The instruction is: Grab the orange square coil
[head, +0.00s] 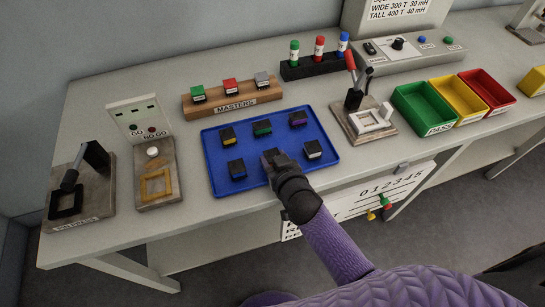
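The blue tray (210,138) on the bench holds several small dark coils with coloured bands. Their bands look yellow (228,138), green (262,128), purple (298,119), blue (237,170) and white (313,150). No clearly orange coil shows. My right gripper (272,158) is over the front middle of the tray, between the blue-banded and white-banded coils. Its fingers and wrist hide that spot, so I cannot tell whether a coil is there or whether the fingers are open or shut. My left gripper is out of view.
Behind the tray stands a wooden MASTERS rack (233,97) with three coloured blocks. A GO/NO GO gauge (140,118) and a lever fixture (80,187) are at left. Another lever fixture (362,115) and coloured bins (424,107) are at right.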

